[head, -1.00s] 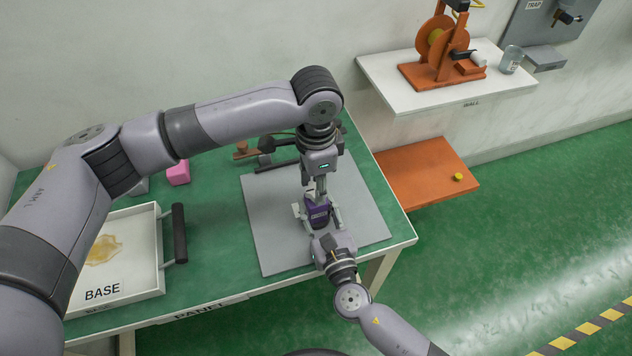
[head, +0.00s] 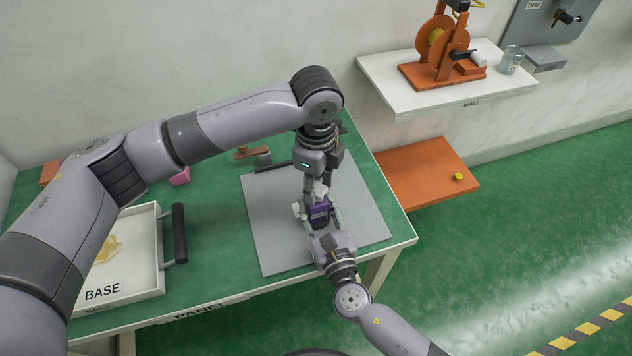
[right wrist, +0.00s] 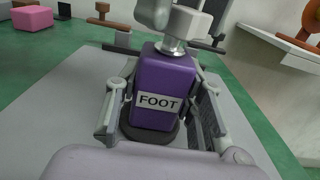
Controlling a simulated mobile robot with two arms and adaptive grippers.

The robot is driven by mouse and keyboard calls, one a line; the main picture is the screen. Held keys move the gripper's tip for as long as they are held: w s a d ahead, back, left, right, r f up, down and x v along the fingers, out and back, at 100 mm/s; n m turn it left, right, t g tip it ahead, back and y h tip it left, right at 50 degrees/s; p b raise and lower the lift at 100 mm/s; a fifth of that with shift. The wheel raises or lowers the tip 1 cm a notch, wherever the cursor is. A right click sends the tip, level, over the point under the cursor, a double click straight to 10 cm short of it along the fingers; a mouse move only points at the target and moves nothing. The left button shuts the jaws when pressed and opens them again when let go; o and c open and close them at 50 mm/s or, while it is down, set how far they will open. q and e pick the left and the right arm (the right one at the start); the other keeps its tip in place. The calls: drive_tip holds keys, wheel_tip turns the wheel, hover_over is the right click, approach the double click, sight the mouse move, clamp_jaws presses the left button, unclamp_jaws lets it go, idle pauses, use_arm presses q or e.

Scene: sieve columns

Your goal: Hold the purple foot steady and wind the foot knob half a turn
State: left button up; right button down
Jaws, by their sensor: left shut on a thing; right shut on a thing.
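The purple foot (head: 319,212) stands upright on the grey mat (head: 275,245). In the right wrist view the foot (right wrist: 160,85) shows its FOOT label and a dark round base. My right gripper (head: 320,220) is shut on the foot, one finger on each side. The foot knob (head: 321,190) is a pale piece on top of the foot; in the right wrist view the knob (right wrist: 180,35) sits on a metal collar, partly covered by fingers. My left gripper (head: 316,188) reaches down from above and is shut on the knob.
A white BASE tray (head: 150,285) with a dark handle (head: 180,235) is at the left of the table. A pink block (head: 180,177) and a brown piece (head: 247,152) lie behind. The mat is clear on both sides of the foot.

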use_arm(q)
drive_tip(key=m, duration=1.2)
drive_tip(key=shift+m, duration=0.4)
drive_tip(key=m, duration=1.2)
drive_tip(key=shift+m, duration=0.4)
drive_tip(key=o, duration=1.2)
drive_tip(key=shift+c, duration=0.2)
drive_tip(key=shift+r, duration=0.1)
